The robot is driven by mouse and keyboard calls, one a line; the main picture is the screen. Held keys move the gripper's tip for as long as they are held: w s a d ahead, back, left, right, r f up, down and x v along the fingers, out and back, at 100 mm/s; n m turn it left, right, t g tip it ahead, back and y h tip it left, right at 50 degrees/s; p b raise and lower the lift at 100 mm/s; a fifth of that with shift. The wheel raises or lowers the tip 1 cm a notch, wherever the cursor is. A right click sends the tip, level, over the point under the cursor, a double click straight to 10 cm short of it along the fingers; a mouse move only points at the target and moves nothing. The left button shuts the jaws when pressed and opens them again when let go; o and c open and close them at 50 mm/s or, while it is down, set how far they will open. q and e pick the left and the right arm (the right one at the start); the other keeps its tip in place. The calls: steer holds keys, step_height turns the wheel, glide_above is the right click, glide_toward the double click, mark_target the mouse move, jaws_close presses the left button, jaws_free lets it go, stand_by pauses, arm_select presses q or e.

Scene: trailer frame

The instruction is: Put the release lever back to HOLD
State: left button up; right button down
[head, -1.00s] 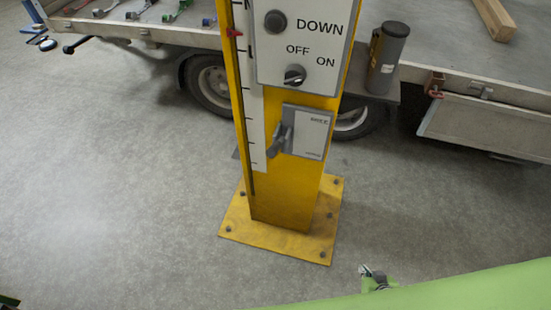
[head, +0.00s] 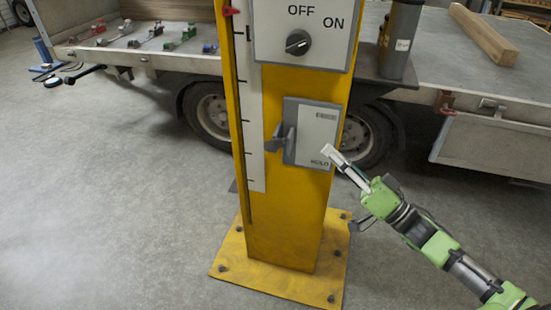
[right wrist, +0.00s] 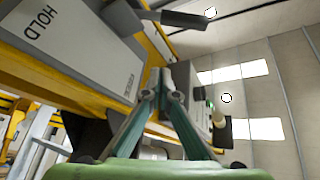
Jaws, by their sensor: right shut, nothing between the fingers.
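The release lever (head: 279,137) is a grey handle on the left side of a pale plate (head: 313,131) on the yellow post. The plate reads HOLD at its lower edge; its small upper label is unreadable. I cannot tell exactly which setting the lever is at. My right gripper (head: 328,152) is shut and empty, its tips in front of the plate's lower right corner, right of the lever. The right wrist view shows the shut fingers (right wrist: 163,78), the plate (right wrist: 55,50) and the lever handle (right wrist: 178,18) above them, apart. My left gripper is out of view.
A rotary OFF/ON knob (head: 298,42) sits above the plate. The yellow post (head: 285,215) stands on a bolted base plate (head: 240,275). Behind is a trailer with a wheel (head: 212,112), a dark cylinder (head: 399,40) and a timber (head: 483,34).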

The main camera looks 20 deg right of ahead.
mark_target(277, 144)
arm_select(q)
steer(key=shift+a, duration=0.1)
arm_select(e)
steer(key=shift+s+a+r+n+g+y, duration=0.2)
steer(key=shift+s+a+r+n+y, duration=0.1)
steer(key=shift+a+r+y, duration=0.2)
steer(key=shift+s+a+r+n+g+y, duration=0.25)
steer(key=shift+a+r+y, duration=0.15)
steer(key=shift+a+r, duration=0.1)
steer(key=x, duration=1)
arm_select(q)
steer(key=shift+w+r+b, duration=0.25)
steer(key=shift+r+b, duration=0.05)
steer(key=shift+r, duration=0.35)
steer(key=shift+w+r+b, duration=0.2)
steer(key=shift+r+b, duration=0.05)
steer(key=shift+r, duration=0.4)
arm_select(e)
steer(key=shift+s+a+f, duration=0.25)
steer(key=shift+a+f, duration=0.05)
steer(key=shift+f, duration=0.25)
steer(key=shift+s+a+f, duration=0.2)
steer(key=shift+a+f, duration=0.1)
steer(key=shift+f, duration=0.25)
steer(key=shift+s+a+f, duration=0.25)
steer(key=shift+f, duration=0.3)
